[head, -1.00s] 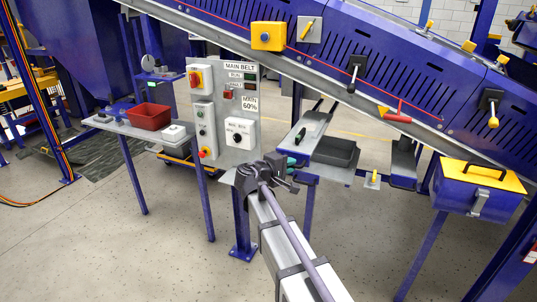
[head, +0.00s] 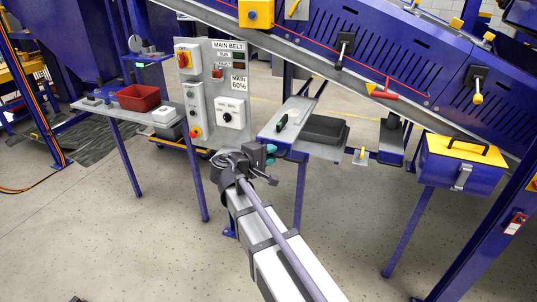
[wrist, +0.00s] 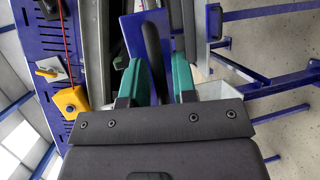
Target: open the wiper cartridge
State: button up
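No part is labelled as the wiper cartridge. A blue-edged grey unit (head: 290,112) with a black bar handle (head: 282,121) on top, below the sloping conveyor, may be it; I cannot tell whether it is open. My gripper (head: 271,155) is in front of and below this unit in the head view, apart from the handle. In the wrist view its two green fingers (wrist: 159,82) stand apart with nothing gripped. A blue plate (wrist: 133,35) and a black bar (wrist: 153,45) show beyond and between them.
A dark grey tray (head: 325,129) lies right of the unit. A control panel (head: 213,90) stands to the left, beside a table with a red bin (head: 138,97). A blue box with a yellow lid (head: 462,165) is at right. The floor in front is mostly clear.

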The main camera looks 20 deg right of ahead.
jog(key=shift+o, duration=0.9)
jog(key=p+v, duration=0.2)
jog(key=v, duration=0.9)
jog(key=shift+d, duration=0.1)
jog(key=s+f+m+g+y+p, duration=0.1)
jog(key=s+f+m+g+y, duration=0.4)
jog(key=s+f+y, duration=0.8)
jog(key=shift+s+m+g+y, duration=0.4)
jog(key=shift+s+g+y, duration=0.35)
jog(key=shift+s, duration=0.25)
